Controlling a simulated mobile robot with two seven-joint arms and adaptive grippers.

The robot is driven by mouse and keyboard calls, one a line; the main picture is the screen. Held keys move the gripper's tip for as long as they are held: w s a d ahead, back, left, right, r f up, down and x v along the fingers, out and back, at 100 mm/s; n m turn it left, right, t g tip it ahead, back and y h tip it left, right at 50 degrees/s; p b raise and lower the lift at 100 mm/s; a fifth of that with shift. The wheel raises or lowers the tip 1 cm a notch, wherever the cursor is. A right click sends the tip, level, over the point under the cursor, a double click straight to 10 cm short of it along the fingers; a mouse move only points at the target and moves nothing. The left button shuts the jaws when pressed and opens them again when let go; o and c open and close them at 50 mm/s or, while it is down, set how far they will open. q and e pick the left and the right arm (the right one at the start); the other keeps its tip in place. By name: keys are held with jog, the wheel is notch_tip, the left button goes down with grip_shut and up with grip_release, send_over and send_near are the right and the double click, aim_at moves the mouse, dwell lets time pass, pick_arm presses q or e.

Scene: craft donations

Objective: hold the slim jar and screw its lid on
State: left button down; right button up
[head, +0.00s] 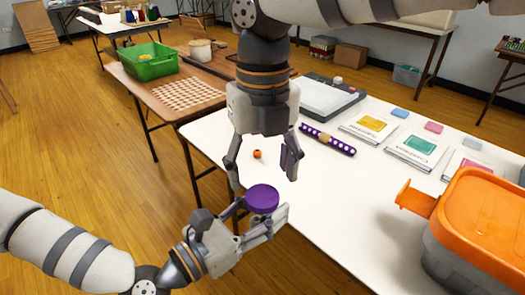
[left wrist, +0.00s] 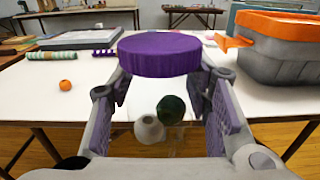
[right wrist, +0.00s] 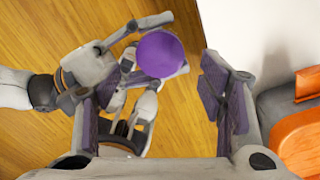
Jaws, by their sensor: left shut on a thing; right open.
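The slim jar is clear, with a white bead and a dark green bead showing through it, in the left wrist view (left wrist: 180,143). Its purple lid (head: 262,198) sits level on top; it also shows in the left wrist view (left wrist: 158,54) and from above in the right wrist view (right wrist: 160,54). I cannot tell how tightly it sits. My left gripper (head: 258,219) is shut on the jar below the lid, off the table's near edge. My right gripper (head: 263,172) points down, open and empty, above the lid and apart from it. The left gripper hides most of the jar in the head view.
The white table (head: 330,190) holds an orange bead (head: 257,154), a purple dotted strip (head: 328,140), several packets and a grey box with an orange lid (head: 485,220) at right. A green basket (head: 148,62) stands on the brown table behind. The white table's middle is clear.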

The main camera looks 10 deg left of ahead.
aim_at(263, 195)
jog(key=shift+f, duration=2.3)
jog(key=shift+c, duration=0.5)
jog(key=c, duration=1.1)
jog(key=m, duration=0.3)
jog(key=o, duration=1.3)
jog(key=shift+c, duration=0.2)
jog(key=shift+r, duration=2.3)
